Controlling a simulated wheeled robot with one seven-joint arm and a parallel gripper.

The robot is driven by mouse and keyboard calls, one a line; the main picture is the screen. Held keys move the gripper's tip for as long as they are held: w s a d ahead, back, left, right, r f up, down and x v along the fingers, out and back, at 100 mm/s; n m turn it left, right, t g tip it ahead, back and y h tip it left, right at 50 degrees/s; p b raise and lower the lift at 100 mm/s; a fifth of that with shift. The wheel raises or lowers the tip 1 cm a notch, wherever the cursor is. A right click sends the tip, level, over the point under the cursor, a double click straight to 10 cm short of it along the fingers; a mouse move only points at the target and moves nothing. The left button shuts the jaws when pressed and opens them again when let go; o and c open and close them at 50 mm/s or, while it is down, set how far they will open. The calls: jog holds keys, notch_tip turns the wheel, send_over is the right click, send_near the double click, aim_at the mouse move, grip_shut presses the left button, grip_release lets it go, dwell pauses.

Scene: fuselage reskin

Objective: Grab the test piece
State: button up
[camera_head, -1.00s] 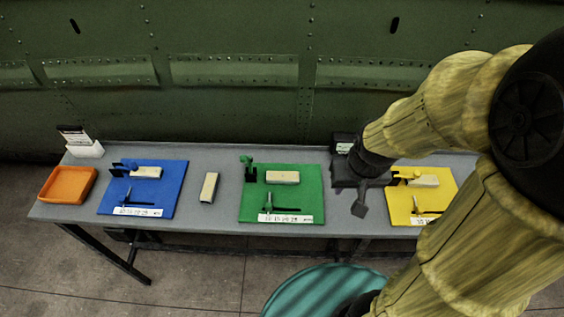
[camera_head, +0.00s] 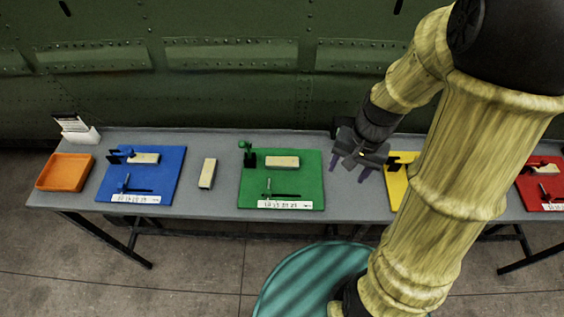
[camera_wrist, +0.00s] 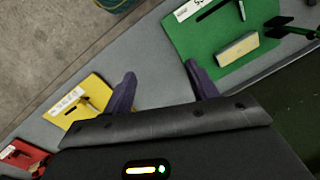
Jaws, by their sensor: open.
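A loose beige block (camera_head: 207,173), which looks like the test piece, lies on the grey table (camera_head: 225,165) between the blue and green boards. Similar blocks lie on the blue board (camera_head: 150,182) and the green board (camera_head: 308,180). My gripper (camera_head: 350,168) is above the table between the green and yellow boards, to the right of the loose block, open and empty. In the wrist view its two dark fingers (camera_wrist: 160,72) are spread apart over bare table. The green board's block (camera_wrist: 237,50) shows there at upper right; the loose block does not show.
The yellow board (camera_head: 396,190) is partly hidden by my arm. A red board (camera_head: 535,192) is at far right. An orange tray (camera_head: 64,172) and a white card holder (camera_head: 78,133) stand at the left end. Small upright fixtures stand on the boards. A green riveted wall is behind.

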jog(key=w+f+m+y, duration=0.2)
jog(key=w+m+y, duration=0.1)
jog(key=m, duration=0.1)
jog(key=w+f+m+y, duration=0.2)
jog(key=w+m+y, duration=0.2)
jog(key=w+d+f+m+y, duration=0.1)
jog(key=w+f+m+y, duration=0.2)
jog(key=m+y, duration=0.1)
jog(key=shift+w+m, duration=0.35)
jog(key=shift+m, duration=0.25)
jog(key=shift+w+d+m+t+y, duration=0.2)
jog(key=shift+w+m+t+y, duration=0.1)
jog(key=shift+w+m+y, duration=0.25)
jog(key=shift+s, duration=0.1)
jog(key=shift+a, duration=0.1)
jog(key=p, duration=0.3)
send_near(286, 160)
jog(key=x, duration=0.4)
jog(key=shift+a, duration=0.2)
jog(key=shift+a+f, duration=0.2)
jog(key=shift+a, duration=0.1)
